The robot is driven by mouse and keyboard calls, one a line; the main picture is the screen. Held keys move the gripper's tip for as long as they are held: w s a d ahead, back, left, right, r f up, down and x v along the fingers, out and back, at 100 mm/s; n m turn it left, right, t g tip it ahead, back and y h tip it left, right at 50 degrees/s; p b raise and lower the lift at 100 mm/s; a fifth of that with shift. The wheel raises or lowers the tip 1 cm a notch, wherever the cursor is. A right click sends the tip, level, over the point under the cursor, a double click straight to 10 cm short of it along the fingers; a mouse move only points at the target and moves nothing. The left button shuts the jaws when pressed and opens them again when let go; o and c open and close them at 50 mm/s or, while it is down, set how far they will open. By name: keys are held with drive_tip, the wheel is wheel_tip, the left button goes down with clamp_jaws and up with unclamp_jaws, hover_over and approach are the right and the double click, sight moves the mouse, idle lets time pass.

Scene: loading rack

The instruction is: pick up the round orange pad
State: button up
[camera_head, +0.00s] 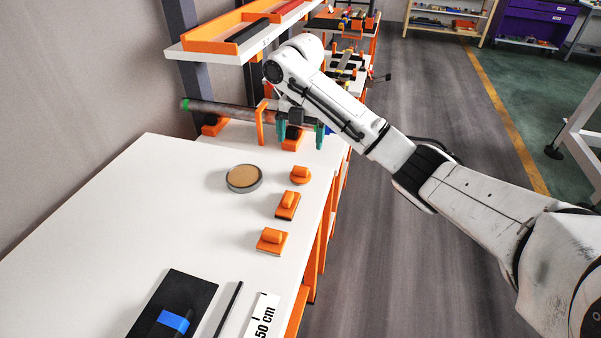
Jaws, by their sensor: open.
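The round orange pad (300,175), a small disc with a raised grip on top, lies on the white table near its right edge. My gripper (301,134) is open, with teal fingers pointing down. It is farther back on the table than the round pad and apart from it. An orange block (292,144) shows between and behind the fingers; I cannot tell whether they touch it.
Two squarer orange pads (288,205) (271,241) lie in front of the round one. A grey round dish (244,178) with a tan top is to its left. A dark pipe (225,109) rests on orange supports behind. A shelf (240,45) overhangs the back.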

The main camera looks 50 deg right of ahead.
drive_tip(key=shift+s+a+f, duration=0.2)
drive_tip(key=shift+s+f, duration=0.05)
drive_tip(key=shift+f, duration=0.1)
hover_over(300, 168)
drive_tip(key=f, duration=0.4)
drive_tip(key=shift+s+f, duration=0.2)
drive_tip(key=shift+w+d+f+p, duration=0.1)
drive_tip(key=shift+f+p, duration=0.2)
drive_tip(key=shift+f, duration=1.2)
drive_tip(key=shift+w+f+p, duration=0.1)
drive_tip(key=shift+f+p, duration=0.15)
drive_tip(key=shift+f, duration=1.2)
drive_tip(key=c, duration=1.1)
drive_tip(key=shift+c, duration=0.2)
drive_tip(key=shift+r, duration=0.1)
